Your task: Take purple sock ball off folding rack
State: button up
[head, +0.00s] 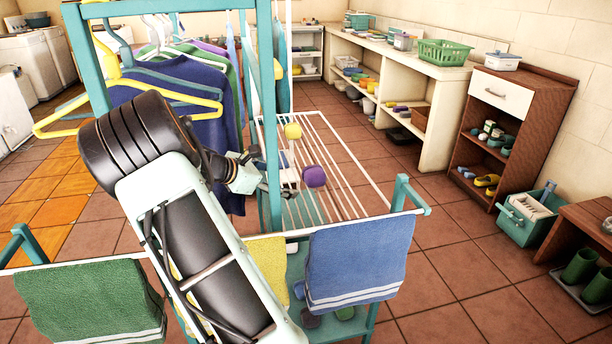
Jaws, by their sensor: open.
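The purple sock ball (314,176) rests on the white bars of the folding rack (352,165). My gripper (268,187) is open, just left of the purple sock ball, and looks apart from it. A yellow sock ball (293,131) sits farther back on the same rack. A pale item (288,172) shows on the rack close beside my gripper and is partly hidden by it.
A teal post (270,110) of the clothes frame stands right by my arm. A blue towel (360,257), a yellow towel (268,262) and a green towel (90,302) hang in front.

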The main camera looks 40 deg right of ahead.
aim_at(307, 175)
jog(key=d, duration=0.1)
jog(key=w+d+n+h, duration=0.1)
jog(key=d, duration=0.1)
jog(key=d+n+h, duration=0.1)
jog(key=shift+w+d+f, duration=0.15)
jog(key=shift+d+f, duration=0.2)
jog(key=shift+d, duration=0.05)
jog(key=x, duration=0.5)
jog(key=shift+d+f+b, duration=0.15)
jog(key=shift+b, duration=0.15)
jog(key=x, duration=0.2)
jog(key=b+x, duration=0.1)
jog(key=x, duration=0.2)
jog(key=shift+s+f, duration=0.2)
jog(key=shift+f, duration=0.15)
jog(key=c, duration=1.2)
